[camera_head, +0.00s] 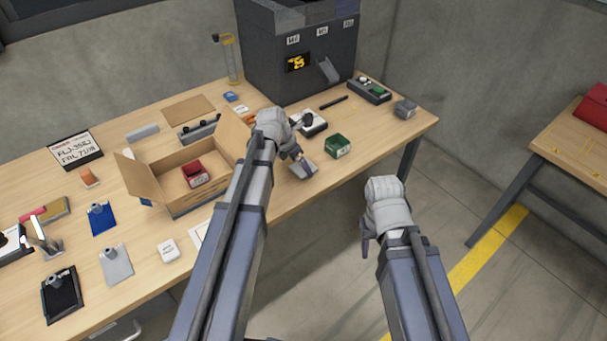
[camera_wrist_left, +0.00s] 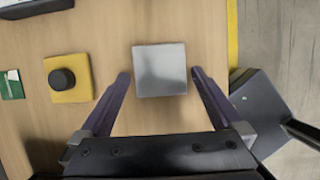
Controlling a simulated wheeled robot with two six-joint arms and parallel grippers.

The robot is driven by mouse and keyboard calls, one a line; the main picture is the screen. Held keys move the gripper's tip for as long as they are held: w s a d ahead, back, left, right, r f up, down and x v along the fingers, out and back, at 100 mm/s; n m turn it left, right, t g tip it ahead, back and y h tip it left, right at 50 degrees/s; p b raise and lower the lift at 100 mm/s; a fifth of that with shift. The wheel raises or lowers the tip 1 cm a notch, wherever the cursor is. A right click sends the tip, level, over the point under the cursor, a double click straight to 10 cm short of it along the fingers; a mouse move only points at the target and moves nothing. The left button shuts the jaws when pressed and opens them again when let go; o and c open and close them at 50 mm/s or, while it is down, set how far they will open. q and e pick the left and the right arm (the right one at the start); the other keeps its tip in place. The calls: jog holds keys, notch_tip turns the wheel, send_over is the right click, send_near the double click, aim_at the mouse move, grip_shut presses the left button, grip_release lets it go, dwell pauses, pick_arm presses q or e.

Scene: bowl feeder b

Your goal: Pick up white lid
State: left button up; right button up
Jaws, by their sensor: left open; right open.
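A pale grey-white square piece, which I take for the white lid (camera_wrist_left: 160,70), lies on the wooden table in the left wrist view. My left gripper (camera_wrist_left: 159,76) is open, with one finger on each side of the piece. The gap to each fingertip looks small, and contact cannot be told. In the head view my left gripper (camera_head: 295,160) is low near the table's front edge, beside a small grey shape (camera_head: 304,169). My right gripper (camera_head: 368,236) is open and empty, in front of the table over the floor.
A yellow block with a black knob (camera_wrist_left: 70,78) lies left of the piece in the left wrist view. In the head view a green box (camera_head: 338,146) stands right of my left gripper, and an open cardboard box (camera_head: 148,178) stands left. A dark machine (camera_head: 285,75) stands behind.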

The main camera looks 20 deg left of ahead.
aim_at(301, 169)
pick_arm(q)
jog(key=shift+w+d+f, duration=0.15)
jog(key=shift+w+f, duration=0.05)
jog(key=shift+f, duration=0.5)
jog(key=shift+r, duration=0.1)
pick_arm(e)
jog(key=shift+f, duration=0.6)
pick_arm(q)
jog(key=c, duration=1.1)
jog(key=shift+r, duration=0.1)
pick_arm(e)
jog(key=shift+r, duration=0.15)
pick_arm(q)
notch_tip(301, 169, up, 10)
jog(key=p, duration=0.9)
jog(key=shift+p, duration=0.4)
pick_arm(e)
notch_tip(301, 169, up, 10)
